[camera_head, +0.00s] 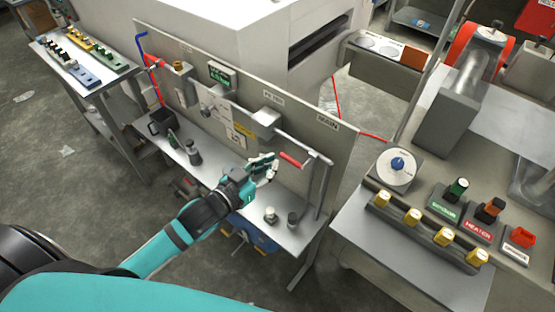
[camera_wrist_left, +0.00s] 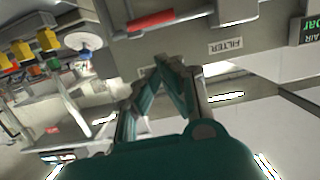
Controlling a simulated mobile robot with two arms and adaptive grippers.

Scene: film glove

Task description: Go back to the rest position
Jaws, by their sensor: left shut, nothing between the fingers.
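My left gripper (camera_head: 265,168) reaches in from the left in the head view and hangs over the narrow grey bench (camera_head: 240,178), in front of the upright panel. In the left wrist view its teal fingers (camera_wrist_left: 172,62) meet at the tips with nothing between them. A red-handled lever (camera_head: 291,159) on a grey pipe is just right of the gripper in the head view. The red handle also shows at the top of the wrist view (camera_wrist_left: 152,20). My right gripper is in neither view.
The panel (camera_head: 335,140) stands behind the bench, with a green display (camera_head: 219,74). A black mug (camera_head: 161,122) and small metal parts (camera_head: 270,215) stand on the bench. At right is a console with yellow knobs (camera_head: 414,217) and a blue-knobbed dial (camera_head: 397,165). Open floor (camera_head: 75,190) lies left.

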